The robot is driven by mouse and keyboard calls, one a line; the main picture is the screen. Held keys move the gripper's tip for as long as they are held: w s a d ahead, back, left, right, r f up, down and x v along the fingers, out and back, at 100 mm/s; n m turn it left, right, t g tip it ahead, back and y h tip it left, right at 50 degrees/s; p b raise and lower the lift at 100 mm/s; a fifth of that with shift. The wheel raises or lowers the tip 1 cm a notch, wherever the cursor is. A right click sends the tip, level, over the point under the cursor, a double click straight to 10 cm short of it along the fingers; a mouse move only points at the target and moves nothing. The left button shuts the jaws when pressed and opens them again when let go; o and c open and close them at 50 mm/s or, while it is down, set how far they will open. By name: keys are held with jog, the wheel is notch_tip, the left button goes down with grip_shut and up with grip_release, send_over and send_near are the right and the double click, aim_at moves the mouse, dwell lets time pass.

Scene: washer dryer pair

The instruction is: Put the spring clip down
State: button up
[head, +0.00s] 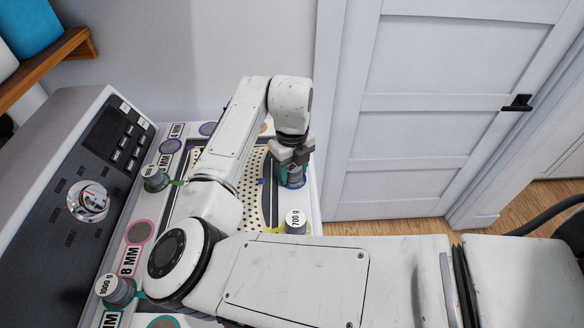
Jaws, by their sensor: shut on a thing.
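My gripper (291,157) points down over the far right part of the washer top. It is shut on the spring clip, which is mostly hidden by the fingers. A teal and dark grey piece (291,177) shows just below the fingertips, close to the right edge of the top. I cannot tell whether it touches the surface.
A grey 700 g piece (296,222) with yellow at its base stands nearer, by the right edge. Two more grey pieces stand at left, one far (155,179) and one near (116,290). A dotted cream panel (254,190) lies mid-top. The control panel (75,200) rises at left.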

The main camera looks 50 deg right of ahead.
jog(key=o, duration=1.1)
notch_tip(320, 180, up, 12)
jog(key=b, duration=0.2)
jog(key=shift+r, duration=0.1)
